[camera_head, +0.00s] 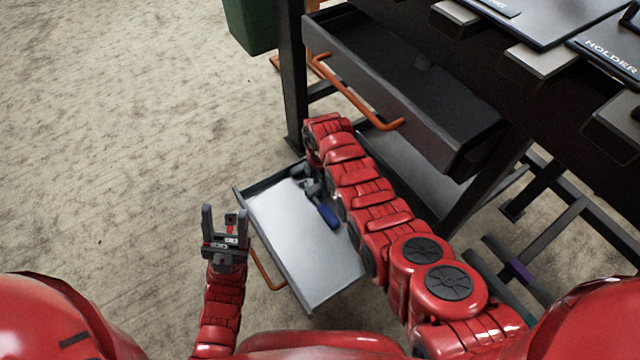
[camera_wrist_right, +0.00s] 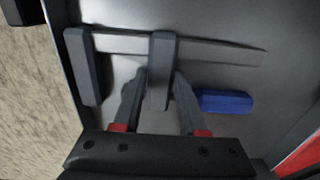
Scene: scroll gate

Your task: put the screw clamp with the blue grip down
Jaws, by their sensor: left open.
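The screw clamp has a grey bar and jaws and a blue grip (camera_head: 328,216). It is in or just above the pulled-out lower drawer (camera_head: 322,262); I cannot tell whether it touches the floor of it. In the right wrist view the clamp (camera_wrist_right: 108,42) lies across the picture, its blue grip (camera_wrist_right: 224,101) to the right. My right gripper (camera_wrist_right: 160,78) has one finger on each side of the clamp's middle jaw. Whether the fingers press on it is unclear. My left gripper (camera_head: 226,222) is open and empty, left of the drawer.
An upper drawer (camera_head: 330,45) with an orange handle (camera_head: 360,105) is also pulled out, above and behind. The dark workbench (camera_head: 530,100) carries flat panels, one marked HOLDER. A green bin (camera_head: 250,25) stands at the back left. The carpet (camera_head: 110,120) at left is clear.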

